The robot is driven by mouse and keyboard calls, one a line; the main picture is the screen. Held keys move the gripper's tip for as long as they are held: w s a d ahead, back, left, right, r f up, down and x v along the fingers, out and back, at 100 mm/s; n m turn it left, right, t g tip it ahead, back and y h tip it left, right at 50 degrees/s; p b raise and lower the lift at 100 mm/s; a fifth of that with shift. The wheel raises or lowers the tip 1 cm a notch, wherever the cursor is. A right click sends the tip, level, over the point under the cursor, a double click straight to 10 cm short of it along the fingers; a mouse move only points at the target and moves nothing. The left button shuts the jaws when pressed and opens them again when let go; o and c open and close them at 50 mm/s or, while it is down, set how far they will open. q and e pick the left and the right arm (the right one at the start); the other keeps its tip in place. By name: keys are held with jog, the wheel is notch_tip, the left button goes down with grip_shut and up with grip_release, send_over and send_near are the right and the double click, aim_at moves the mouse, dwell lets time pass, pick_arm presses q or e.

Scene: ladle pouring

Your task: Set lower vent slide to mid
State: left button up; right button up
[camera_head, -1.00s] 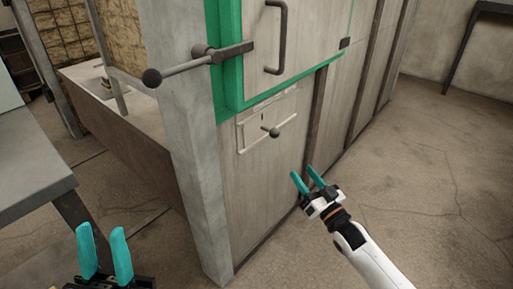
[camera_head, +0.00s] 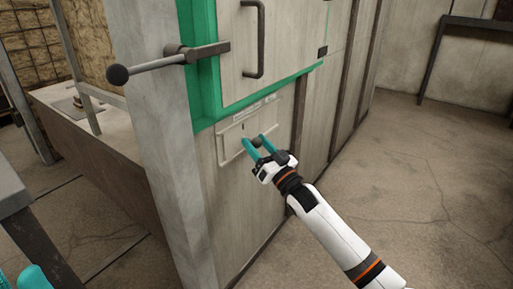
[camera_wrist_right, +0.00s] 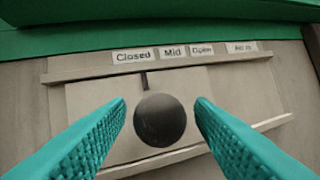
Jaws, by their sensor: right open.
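The lower vent slide (camera_wrist_right: 92,103) is a pale plate between two rails on the cabinet front, with a dark round knob (camera_wrist_right: 160,120). In the right wrist view its dark pointer line (camera_wrist_right: 143,81) is under the right end of the "Closed" label (camera_wrist_right: 133,56), left of the "Mid" label (camera_wrist_right: 172,52). My right gripper (camera_head: 256,140) is open, its teal fingers on either side of the knob with gaps showing. In the head view the fingers partly hide the knob. Only part of my left gripper (camera_head: 35,278) shows at the bottom left corner.
Above the slide is a green-framed door with a dark handle (camera_head: 259,40). A dark lever with a ball end (camera_head: 118,75) sticks out to the left. A grey table (camera_head: 22,215) stands at left.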

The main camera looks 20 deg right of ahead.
aim_at(254, 125)
jog(key=shift+w+a+r, duration=0.1)
jog(key=shift+w, duration=0.1)
grip_shut()
jog(key=shift+w+d, duration=0.65)
jog(key=shift+d, duration=0.2)
jog(key=shift+w+d, duration=0.6)
jog(key=shift+d, duration=0.2)
grip_release()
jog(key=shift+s, duration=0.15)
